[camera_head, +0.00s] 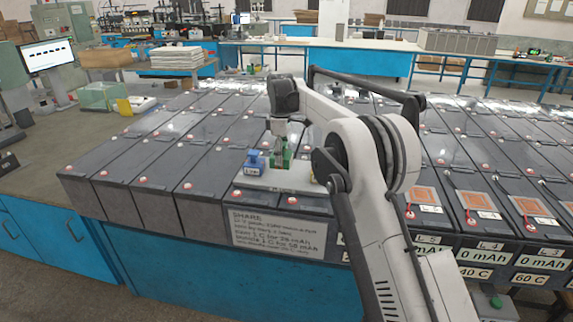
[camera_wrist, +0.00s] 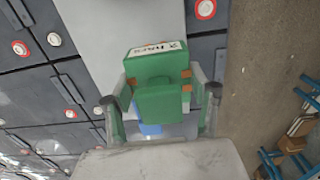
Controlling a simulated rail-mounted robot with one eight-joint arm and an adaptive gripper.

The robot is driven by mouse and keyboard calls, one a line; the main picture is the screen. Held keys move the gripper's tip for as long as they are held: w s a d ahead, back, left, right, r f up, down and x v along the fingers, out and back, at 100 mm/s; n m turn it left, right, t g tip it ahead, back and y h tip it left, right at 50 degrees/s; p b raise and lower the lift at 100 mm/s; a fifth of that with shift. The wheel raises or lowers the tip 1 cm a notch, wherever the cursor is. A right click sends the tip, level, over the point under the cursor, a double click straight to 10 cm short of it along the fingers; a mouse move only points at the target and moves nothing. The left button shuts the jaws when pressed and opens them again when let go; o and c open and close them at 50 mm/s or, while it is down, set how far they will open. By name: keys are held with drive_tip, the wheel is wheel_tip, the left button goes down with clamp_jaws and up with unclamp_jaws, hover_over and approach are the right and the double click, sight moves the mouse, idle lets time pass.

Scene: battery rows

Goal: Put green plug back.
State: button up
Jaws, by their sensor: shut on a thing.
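The green plug (camera_head: 287,158) is at the white plate (camera_head: 290,181) on top of the batteries. My gripper (camera_head: 279,140) reaches down from above and is shut on it. In the wrist view the green plug (camera_wrist: 160,72) sits between my two fingers, with a pale label on its end and orange-brown bits at its sides. I cannot tell whether it touches the plate or hangs just above it. A blue plug (camera_head: 255,161) stands on the plate just left of the green one. In the wrist view the blue plug (camera_wrist: 150,130) is mostly hidden behind the green one.
Rows of dark batteries (camera_head: 160,160) with red-ringed terminals spread around the plate. A written sign (camera_head: 279,232) hangs on the front below it. On the right are orange pads (camera_head: 474,201) and mAh labels (camera_head: 483,257). A monitor (camera_head: 47,55) stands at the left.

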drive_tip(key=w, duration=0.1)
drive_tip(key=w+d+f, duration=0.1)
drive_tip(key=w+f, duration=0.1)
drive_tip(key=shift+w+d+f+p, duration=0.15)
drive_tip(key=shift+w+d+p, duration=0.05)
drive_tip(key=shift+d+p, duration=0.2)
drive_tip(key=shift+f, duration=1.95)
drive_tip(key=shift+f, duration=0.1)
drive_tip(key=shift+f, duration=0.1)
drive_tip(key=o, duration=1.5)
drive_tip(key=shift+c, duration=0.2)
wheel_tip(320, 180, up, 12)
drive_tip(key=shift+r, duration=0.2)
